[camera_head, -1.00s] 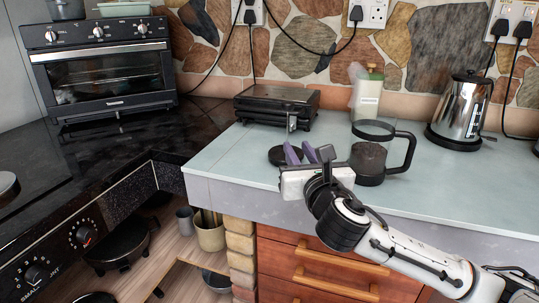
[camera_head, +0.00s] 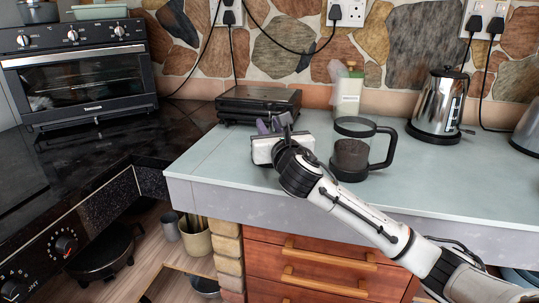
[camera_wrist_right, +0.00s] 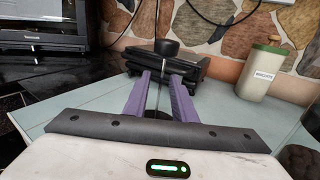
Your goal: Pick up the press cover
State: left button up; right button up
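The press cover shows in the right wrist view as a dark rounded top (camera_wrist_right: 166,47) with a thin rod below it and a dark disc at the bottom. It stands on the counter and is mostly hidden by my right gripper in the head view. My right gripper (camera_head: 269,126) has two purple fingers, one on each side of the rod in the right wrist view (camera_wrist_right: 160,80). They are apart, with gaps visible beside the rod. The glass press jug (camera_head: 352,150), with a black handle, stands to the right of the gripper. My left gripper is not in view.
A black grill (camera_head: 258,104) sits close behind the gripper. A toaster oven (camera_head: 83,75) is at left. The counter (camera_head: 460,180) is clear at the front right.

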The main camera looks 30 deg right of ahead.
jog(key=shift+c, duration=0.4)
grip_shut()
dwell(0.9)
